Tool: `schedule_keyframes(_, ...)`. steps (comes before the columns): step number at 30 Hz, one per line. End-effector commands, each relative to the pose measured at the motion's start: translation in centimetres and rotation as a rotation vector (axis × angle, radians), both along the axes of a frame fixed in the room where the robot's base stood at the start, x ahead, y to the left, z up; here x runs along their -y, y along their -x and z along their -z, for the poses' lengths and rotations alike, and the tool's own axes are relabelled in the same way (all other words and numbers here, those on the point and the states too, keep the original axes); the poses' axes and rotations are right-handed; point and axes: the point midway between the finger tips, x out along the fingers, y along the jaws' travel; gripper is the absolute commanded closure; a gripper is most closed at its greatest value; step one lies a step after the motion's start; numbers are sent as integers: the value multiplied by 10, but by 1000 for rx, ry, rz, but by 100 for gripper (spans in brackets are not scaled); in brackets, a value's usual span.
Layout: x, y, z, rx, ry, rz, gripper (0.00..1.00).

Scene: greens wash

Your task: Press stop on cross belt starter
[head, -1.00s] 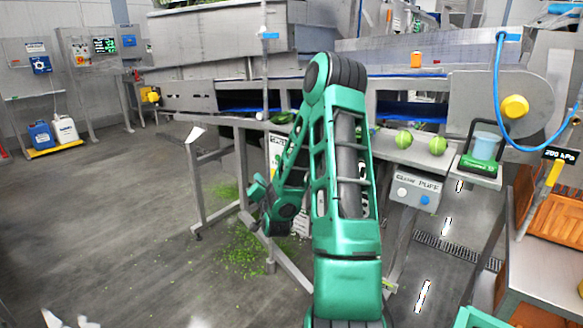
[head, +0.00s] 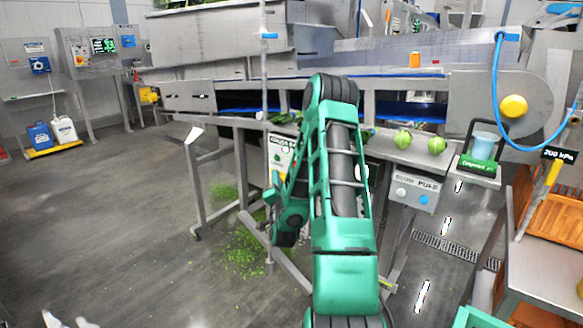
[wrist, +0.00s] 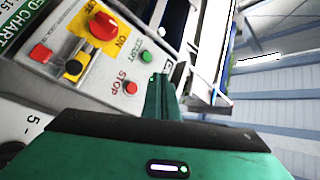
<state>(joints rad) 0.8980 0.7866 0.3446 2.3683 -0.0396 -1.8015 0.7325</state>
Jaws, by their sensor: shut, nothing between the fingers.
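The starter panel (wrist: 125,60) fills the upper left of the wrist view, tilted. It carries a red stop button (wrist: 131,88) labelled STOP and a green start button (wrist: 146,57) labelled START. A large red rotary switch (wrist: 103,25) on a yellow plate is marked ON. My gripper (wrist: 163,78) is shut and empty, its tips just right of the stop button in the picture; whether they touch the panel I cannot tell. In the head view a white panel (head: 280,150), partly hidden by my arm, shows under the conveyor; its lettering is only partly readable.
A red button (wrist: 40,53) and a black knob (wrist: 73,68) sit farther left on the panel. A metal ledge (wrist: 205,88) lies right of my fingers. In the head view, a grey two-button box (head: 413,194) hangs right of my arm.

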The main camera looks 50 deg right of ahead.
Motion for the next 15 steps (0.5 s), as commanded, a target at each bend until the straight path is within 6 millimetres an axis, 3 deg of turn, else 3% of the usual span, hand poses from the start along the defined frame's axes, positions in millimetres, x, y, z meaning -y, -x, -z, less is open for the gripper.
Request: schedule_keyframes(15, 60, -5, -1, 0, 3, 0, 100)
